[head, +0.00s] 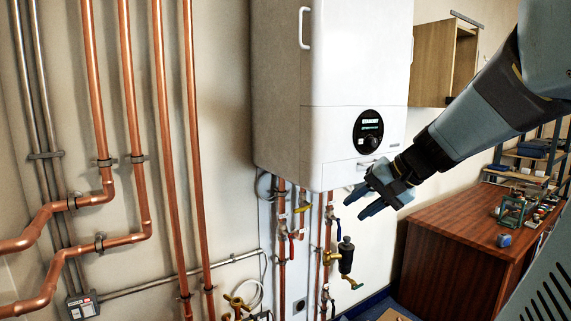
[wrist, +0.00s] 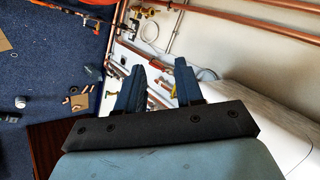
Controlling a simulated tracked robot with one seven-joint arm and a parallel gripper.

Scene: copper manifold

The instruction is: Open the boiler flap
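The white boiler (head: 340,60) hangs on the wall in the middle of the head view. Its lower front section, which looks like the flap (head: 335,158), sits below and around a round black dial display and appears closed. A small handle (head: 369,162) shows at its lower edge, close to my wrist. My gripper (head: 357,203) is just below and in front of the boiler's lower right corner, fingers pointing left and down. In the wrist view my gripper (wrist: 158,72) has its two fingers apart with nothing between them. A white surface, probably the boiler, shows at right there.
Copper pipes (head: 130,90) run along the left wall. Pipes, valves and a black filter (head: 346,256) hang below the boiler near my fingers. A wooden cabinet (head: 433,65) and a reddish-brown workbench (head: 450,262) stand to the right. Blue floor (wrist: 45,65) shows in the wrist view.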

